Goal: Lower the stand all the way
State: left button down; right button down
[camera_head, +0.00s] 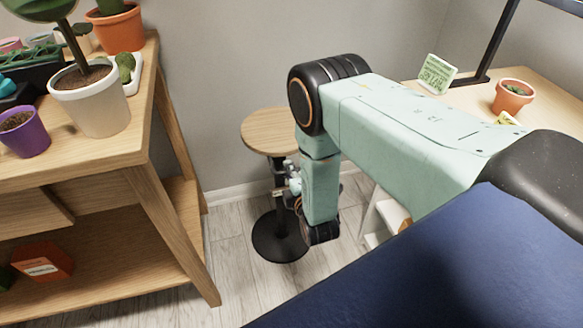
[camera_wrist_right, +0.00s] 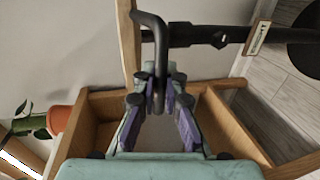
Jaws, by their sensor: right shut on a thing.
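The stand has a round wooden top (camera_head: 262,132), a black column and a round black base (camera_head: 279,243) on the floor. Its wooden top shows edge-on in the right wrist view (camera_wrist_right: 129,45), where the black column (camera_wrist_right: 205,36) runs sideways. A bent black crank handle (camera_wrist_right: 161,62) sticks out beside the column near the top. My right gripper (camera_head: 284,188) is at the column below the top, partly hidden by my arm. In the wrist view its purple-padded fingers (camera_wrist_right: 160,103) are shut on the end of the crank handle. My left gripper is out of view.
A wooden plant bench (camera_head: 168,200) stands at left with a white pot (camera_head: 95,105) and a purple pot (camera_head: 24,135). A desk (camera_head: 555,95) at right holds an orange pot (camera_head: 512,97) and a green card (camera_head: 436,74). The grey wall is close behind the stand.

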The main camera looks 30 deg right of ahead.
notch_tip(320, 180, down, 5)
jog(key=shift+s+r+b, duration=0.1)
jog(key=shift+b, duration=1.1)
jog(key=c, duration=1.5)
grip_release()
jog(key=shift+r, duration=0.2)
jog(key=shift+o, duration=0.4)
jog(key=v, duration=1.2)
